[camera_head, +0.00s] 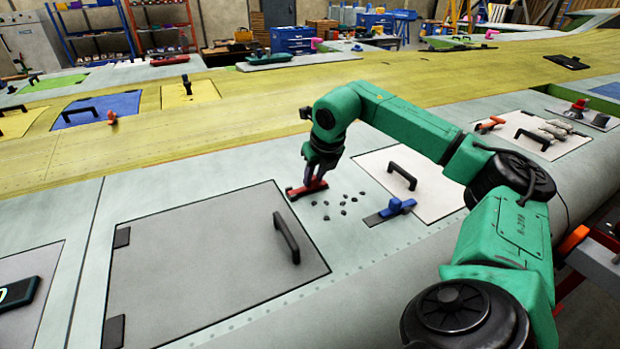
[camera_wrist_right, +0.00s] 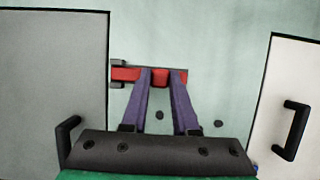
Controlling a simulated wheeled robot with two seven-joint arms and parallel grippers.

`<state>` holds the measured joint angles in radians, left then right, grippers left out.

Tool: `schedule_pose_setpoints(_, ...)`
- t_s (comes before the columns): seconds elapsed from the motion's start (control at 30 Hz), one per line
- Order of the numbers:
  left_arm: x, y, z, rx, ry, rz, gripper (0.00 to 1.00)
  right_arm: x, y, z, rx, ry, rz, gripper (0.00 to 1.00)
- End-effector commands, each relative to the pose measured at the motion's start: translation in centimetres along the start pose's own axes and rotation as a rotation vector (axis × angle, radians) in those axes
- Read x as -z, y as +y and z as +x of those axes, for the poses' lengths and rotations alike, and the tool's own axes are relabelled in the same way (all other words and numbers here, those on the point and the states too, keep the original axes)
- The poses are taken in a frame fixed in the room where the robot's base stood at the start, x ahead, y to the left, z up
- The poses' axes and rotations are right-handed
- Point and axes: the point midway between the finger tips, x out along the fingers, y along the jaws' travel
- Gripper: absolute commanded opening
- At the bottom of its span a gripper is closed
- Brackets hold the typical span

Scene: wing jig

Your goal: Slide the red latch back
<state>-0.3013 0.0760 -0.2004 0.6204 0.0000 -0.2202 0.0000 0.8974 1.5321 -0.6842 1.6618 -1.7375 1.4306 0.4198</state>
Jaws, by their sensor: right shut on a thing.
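The red latch (camera_head: 307,189) lies on the pale wing skin by the right edge of a grey hatch panel (camera_head: 200,262). It also shows in the right wrist view (camera_wrist_right: 126,74), where its left end reaches a small dark bracket (camera_wrist_right: 118,63) at the panel's edge. My right gripper (camera_head: 318,178) comes down on the latch from above. In the right wrist view its two purple fingers (camera_wrist_right: 160,80) are shut around the red knob (camera_wrist_right: 160,78) in the middle of the latch. My left gripper is not in view.
Several small dark pieces (camera_head: 343,212) lie scattered on the skin just right of the latch. A blue latch (camera_head: 397,206) sits beyond them, next to a white panel (camera_head: 432,192) with a black handle (camera_head: 402,176). The grey panel carries a black handle (camera_head: 286,238).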

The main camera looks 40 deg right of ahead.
Motion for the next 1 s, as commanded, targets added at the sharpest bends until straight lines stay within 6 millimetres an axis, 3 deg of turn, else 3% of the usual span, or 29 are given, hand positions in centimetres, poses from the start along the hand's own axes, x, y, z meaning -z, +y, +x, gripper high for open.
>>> schedule_pose_setpoints(0.03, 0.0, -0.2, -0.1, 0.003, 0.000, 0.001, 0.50, -0.3, -0.2, -0.3, 0.003, -0.009, 0.004, 0.00)
schedule_pose_setpoints(0.07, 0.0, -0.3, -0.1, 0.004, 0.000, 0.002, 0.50, -0.3, -0.2, -0.3, 0.002, -0.009, 0.004, 0.39)
schedule_pose_setpoints(0.1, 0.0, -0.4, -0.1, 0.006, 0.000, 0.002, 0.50, -0.3, -0.1, -0.3, 0.002, -0.009, 0.004, 0.54)
schedule_pose_setpoints(0.13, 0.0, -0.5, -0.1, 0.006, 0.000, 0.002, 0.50, -0.2, -0.1, -0.3, 0.001, -0.008, 0.003, 0.57)
schedule_pose_setpoints(0.43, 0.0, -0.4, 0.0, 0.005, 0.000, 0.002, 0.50, -0.1, 0.0, -0.2, -0.002, -0.005, 0.001, 0.57)
schedule_pose_setpoints(0.57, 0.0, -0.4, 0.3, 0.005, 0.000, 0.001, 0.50, -0.2, 0.0, -1.6, -0.003, -0.009, 0.002, 0.57)
schedule_pose_setpoints(0.73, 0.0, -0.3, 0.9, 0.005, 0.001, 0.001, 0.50, -0.1, -0.1, -6.1, -0.004, -0.011, 0.002, 0.57)
schedule_pose_setpoints(0.9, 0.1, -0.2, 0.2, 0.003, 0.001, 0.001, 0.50, -0.2, -0.2, -11.4, -0.006, -0.010, 0.003, 0.57)
schedule_pose_setpoints(1.0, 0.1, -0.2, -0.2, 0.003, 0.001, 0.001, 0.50, -0.2, -0.3, -13.6, -0.005, -0.009, 0.003, 0.57)
